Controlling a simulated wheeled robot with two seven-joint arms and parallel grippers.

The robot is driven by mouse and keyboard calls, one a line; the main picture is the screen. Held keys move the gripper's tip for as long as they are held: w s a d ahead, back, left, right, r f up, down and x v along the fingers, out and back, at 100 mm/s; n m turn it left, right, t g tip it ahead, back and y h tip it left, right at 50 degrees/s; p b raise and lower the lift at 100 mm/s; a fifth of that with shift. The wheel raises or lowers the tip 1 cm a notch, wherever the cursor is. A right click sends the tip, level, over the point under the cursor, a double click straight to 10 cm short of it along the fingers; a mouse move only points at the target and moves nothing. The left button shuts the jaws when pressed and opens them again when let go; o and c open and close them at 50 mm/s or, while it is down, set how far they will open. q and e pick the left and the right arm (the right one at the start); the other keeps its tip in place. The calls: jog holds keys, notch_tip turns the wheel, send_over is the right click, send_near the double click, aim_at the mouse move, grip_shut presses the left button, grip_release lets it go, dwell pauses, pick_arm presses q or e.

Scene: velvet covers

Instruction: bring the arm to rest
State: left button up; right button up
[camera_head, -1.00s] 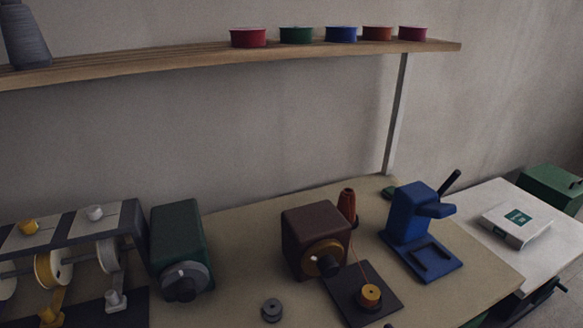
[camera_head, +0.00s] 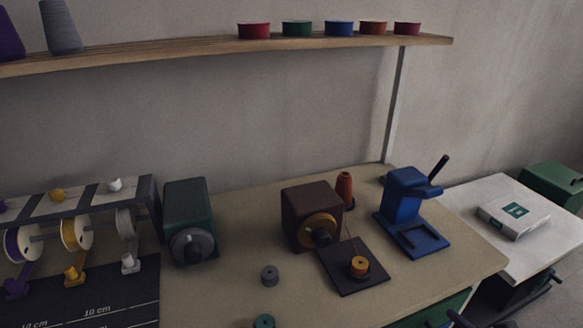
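Neither of my arms and neither gripper shows in the head view. Their pose and whether they are open or shut cannot be seen. The tan workbench (camera_head: 235,225) in front carries a brown machine (camera_head: 305,212) with an orange-yellow disc, a green machine (camera_head: 188,215) with a grey disc, and a blue press (camera_head: 408,205). A dark plate (camera_head: 345,280) with a yellow spool (camera_head: 359,267) lies in front of the brown machine.
A wooden shelf (camera_head: 200,49) holds several coloured spools and thread cones. A ribbon rack (camera_head: 75,205) stands at the left. A small grey spool (camera_head: 269,274) and a green spool (camera_head: 264,321) are near the front. A white table (camera_head: 470,205) with a box (camera_head: 513,215) is at the right.

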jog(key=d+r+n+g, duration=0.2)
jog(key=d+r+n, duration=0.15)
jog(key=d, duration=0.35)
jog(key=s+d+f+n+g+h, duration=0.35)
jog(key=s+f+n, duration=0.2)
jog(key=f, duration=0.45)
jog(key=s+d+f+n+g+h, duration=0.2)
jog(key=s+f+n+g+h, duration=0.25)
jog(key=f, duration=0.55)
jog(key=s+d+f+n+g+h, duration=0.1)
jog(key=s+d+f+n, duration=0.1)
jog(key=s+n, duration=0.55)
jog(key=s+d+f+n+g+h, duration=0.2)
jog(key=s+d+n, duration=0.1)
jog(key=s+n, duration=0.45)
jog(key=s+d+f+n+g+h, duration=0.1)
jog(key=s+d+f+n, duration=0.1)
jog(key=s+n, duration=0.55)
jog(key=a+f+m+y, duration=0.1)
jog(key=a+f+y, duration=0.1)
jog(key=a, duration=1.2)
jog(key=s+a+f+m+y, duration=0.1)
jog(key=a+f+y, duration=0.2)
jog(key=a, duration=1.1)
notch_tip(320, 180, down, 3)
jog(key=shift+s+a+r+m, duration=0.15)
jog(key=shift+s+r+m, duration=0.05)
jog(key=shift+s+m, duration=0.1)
